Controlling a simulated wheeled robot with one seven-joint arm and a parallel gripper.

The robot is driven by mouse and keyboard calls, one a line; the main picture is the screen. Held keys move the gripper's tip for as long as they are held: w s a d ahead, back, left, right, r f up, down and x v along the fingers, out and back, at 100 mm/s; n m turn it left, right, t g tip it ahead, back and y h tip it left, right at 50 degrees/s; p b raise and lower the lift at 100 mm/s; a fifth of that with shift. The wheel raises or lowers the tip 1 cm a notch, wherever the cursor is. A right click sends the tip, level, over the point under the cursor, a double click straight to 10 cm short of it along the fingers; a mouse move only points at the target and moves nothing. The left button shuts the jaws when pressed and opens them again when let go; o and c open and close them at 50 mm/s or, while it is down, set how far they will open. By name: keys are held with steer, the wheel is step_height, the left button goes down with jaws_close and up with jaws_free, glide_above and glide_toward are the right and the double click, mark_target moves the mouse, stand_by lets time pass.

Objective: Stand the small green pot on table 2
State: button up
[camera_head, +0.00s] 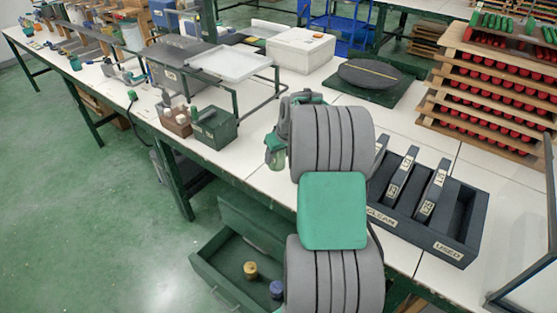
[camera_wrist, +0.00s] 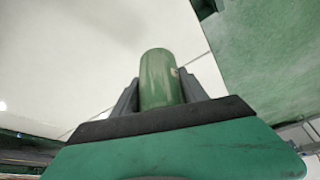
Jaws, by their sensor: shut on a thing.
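The small green pot (camera_wrist: 158,78) is a plain green cylinder between the two dark fingers of my gripper (camera_wrist: 155,95) in the wrist view. My gripper is shut on it. In the head view the pot (camera_head: 278,158) shows in part below my gripper (camera_head: 274,142), beside my arm and over the long white-topped table (camera_head: 246,164). I cannot tell whether the pot touches the top. No table number is readable, so I cannot tell which table is table 2.
A dark green box (camera_head: 214,129) and a brown box (camera_head: 177,121) stand left of my gripper. A black divided box (camera_head: 456,248) marked CLEAN and USED is at right. Below the table, an open green drawer (camera_head: 207,267) holds a yellow pot (camera_head: 250,270) and a blue pot (camera_head: 277,289).

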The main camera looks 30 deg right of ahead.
mark_target(279, 163)
steer(key=shift+w+d+f, duration=0.1)
steer(key=shift+d+f, duration=0.2)
steer(key=shift+d, duration=0.05)
steer(key=shift+d+f+p, duration=0.15)
steer(key=shift+f+p, duration=0.15)
steer(key=shift+f, duration=1.45)
steer(key=o, duration=0.5)
steer(key=shift+f, duration=0.25)
steer(key=o, duration=0.5)
steer(key=shift+c, duration=0.2)
steer(key=shift+r, duration=0.1)
